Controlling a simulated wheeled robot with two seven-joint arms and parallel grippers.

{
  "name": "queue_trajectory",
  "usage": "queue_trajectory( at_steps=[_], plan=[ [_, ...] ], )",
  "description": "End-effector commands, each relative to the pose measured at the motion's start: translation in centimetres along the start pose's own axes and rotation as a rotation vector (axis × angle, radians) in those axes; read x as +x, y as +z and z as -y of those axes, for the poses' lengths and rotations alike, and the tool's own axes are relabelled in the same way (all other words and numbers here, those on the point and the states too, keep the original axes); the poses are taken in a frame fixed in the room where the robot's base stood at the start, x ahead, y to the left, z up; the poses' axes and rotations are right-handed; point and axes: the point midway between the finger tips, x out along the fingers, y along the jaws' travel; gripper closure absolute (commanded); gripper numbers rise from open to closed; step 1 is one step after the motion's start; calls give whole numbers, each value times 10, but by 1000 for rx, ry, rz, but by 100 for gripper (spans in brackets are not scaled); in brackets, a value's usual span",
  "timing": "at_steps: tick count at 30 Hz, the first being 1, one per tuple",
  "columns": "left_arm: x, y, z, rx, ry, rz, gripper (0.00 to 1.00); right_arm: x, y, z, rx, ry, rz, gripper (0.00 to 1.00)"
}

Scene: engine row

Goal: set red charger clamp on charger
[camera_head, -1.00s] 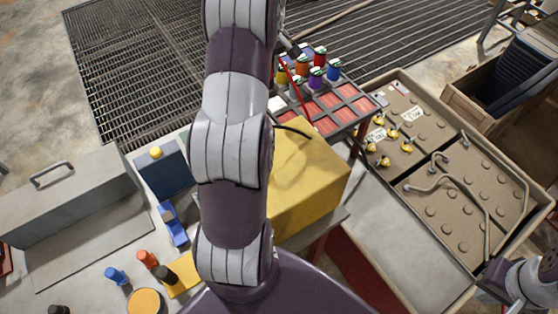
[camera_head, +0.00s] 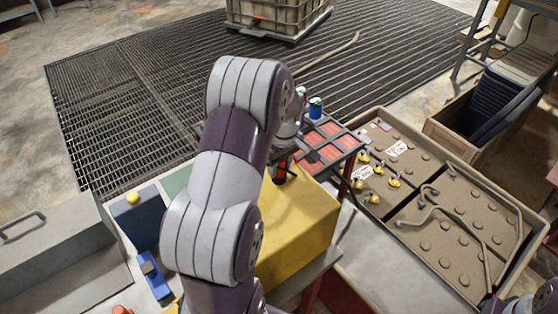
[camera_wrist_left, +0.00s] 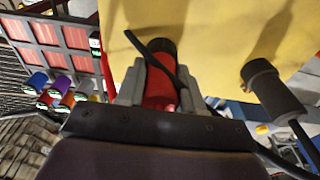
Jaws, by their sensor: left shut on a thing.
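The charger (camera_head: 300,215) is the yellow box on the bench in the head view, partly hidden by my left arm; its yellow face (camera_wrist_left: 215,35) fills the upper right of the left wrist view. My left gripper (camera_wrist_left: 162,82) is shut on the red charger clamp (camera_wrist_left: 160,93), which has a dark end and lies against or just above the yellow face; I cannot tell if they touch. In the head view the clamp (camera_head: 281,173) shows at the charger's far end. A black clamp (camera_wrist_left: 272,88) with a cable sits on the charger to the right. My right gripper is out of view.
A red-compartment tray (camera_head: 325,150) with coloured spools or cans stands just beyond the charger. A brown case (camera_head: 440,205) with yellow-tipped parts and hoses lies to the right. A blue device (camera_head: 153,275) and grey toolbox (camera_head: 55,265) are at the left.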

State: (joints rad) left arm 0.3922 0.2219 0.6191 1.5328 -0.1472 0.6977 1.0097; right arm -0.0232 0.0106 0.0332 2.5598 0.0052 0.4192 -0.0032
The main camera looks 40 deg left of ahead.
Motion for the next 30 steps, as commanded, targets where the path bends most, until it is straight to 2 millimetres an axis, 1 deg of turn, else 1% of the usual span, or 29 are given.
queue_trajectory(
  at_steps=[5, 9, 10, 11, 12, 19, 21, 23, 26, 29, 30],
  plan=[
    [0, -1, -1, 0, 2, -2, 100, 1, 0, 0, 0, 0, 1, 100],
    [5, 0, -1, 0, 2, -2, 100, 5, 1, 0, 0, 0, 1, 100],
    [4, 0, 0, 0, 1, -1, 57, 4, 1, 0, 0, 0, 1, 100],
    [4, 0, 0, 0, 1, -1, 48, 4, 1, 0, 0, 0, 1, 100],
    [4, 0, 0, 0, 1, -1, 40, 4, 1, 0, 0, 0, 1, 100],
    [3, 0, 0, 0, 1, -1, 40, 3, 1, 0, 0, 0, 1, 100],
    [-1, -1, 0, 0, 1, -1, 40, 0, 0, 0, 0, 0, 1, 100],
    [-6, -1, -1, 0, 4, -3, 40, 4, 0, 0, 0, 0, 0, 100],
    [-26, -1, -2, 0, 7, -5, 40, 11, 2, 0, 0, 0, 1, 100],
    [-54, -1, -1, 0, 6, -5, 40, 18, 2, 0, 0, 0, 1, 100],
    [-68, -1, -1, 0, 5, -4, 40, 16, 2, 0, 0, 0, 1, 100]
  ],
)
